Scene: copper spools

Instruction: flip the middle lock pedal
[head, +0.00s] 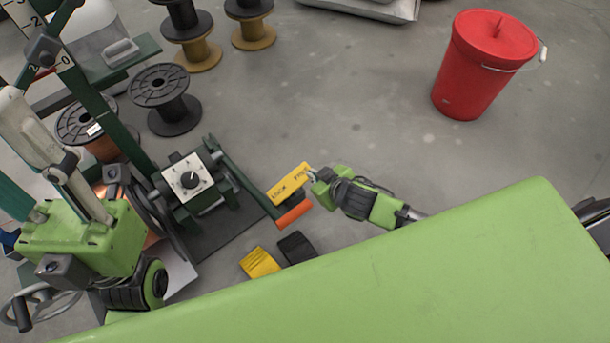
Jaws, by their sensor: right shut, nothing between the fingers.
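A yellow plate lettered "LOCK" and "FREE" (290,183) stands beside the green winding machine. Below it, a green bar ends in an orange pedal-like piece (294,215). A black pad (296,248) and a yellow ribbed pad (260,263) lie lower, near the green edge. I cannot tell for certain which of these is the middle lock pedal. My right gripper (313,176) is shut and empty, at the right end of the yellow plate, above and right of the orange piece. I cannot tell whether it touches the plate. I cannot make out my left gripper.
The green machine has a white dial plate (188,179). Black spools (165,98) stand behind it. A red lidded bucket (484,60) stands at the upper right. A large green surface (400,270) fills the bottom. The grey floor between machine and bucket is clear.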

